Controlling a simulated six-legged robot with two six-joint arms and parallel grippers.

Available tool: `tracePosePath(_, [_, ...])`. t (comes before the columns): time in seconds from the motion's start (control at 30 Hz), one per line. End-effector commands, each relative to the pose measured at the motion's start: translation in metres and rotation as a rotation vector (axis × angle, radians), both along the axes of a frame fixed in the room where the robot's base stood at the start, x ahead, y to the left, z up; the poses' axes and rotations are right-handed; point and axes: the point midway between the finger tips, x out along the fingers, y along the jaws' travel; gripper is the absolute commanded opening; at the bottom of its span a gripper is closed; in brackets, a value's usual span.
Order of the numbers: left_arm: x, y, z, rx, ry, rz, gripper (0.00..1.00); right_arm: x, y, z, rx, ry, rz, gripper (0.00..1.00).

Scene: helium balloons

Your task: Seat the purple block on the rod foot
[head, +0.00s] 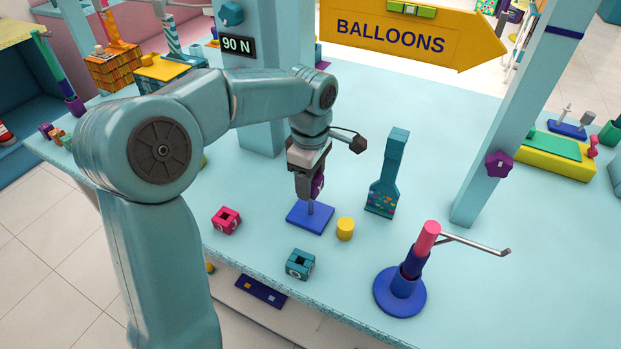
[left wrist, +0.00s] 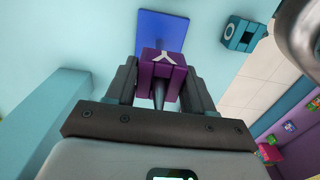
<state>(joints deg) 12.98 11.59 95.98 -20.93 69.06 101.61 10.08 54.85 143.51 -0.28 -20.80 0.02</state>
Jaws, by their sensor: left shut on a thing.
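The purple block (head: 318,186) is between the fingers of my left gripper (head: 309,184), which is shut on it. In the left wrist view the purple block (left wrist: 162,76) shows a pale Y-shaped mark, with the left gripper's fingers (left wrist: 160,84) on either side. The rod foot is a flat blue plate (head: 298,219) on the table with a thin upright rod (head: 311,207). The block is above the plate, in line with the rod. In the left wrist view the blue plate (left wrist: 161,29) lies beyond the block. Whether the rod enters the block is hidden. My right gripper is out of view.
A pink block (head: 226,220), a teal block (head: 300,264) and a yellow cylinder (head: 345,229) stand around the plate. A teal bottle-shaped piece (head: 388,175) stands to the right. A blue-based stand (head: 400,290) with a hooked arm is at front right. The table's right side has free room.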

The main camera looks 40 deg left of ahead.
Motion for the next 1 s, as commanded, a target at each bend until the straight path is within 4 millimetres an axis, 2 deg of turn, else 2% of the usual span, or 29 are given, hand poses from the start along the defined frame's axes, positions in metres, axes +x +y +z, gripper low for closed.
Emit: tracePosePath(1.0, [0.000,0.000,0.047,0.000,-0.001,0.000,0.21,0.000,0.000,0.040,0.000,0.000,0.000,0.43])
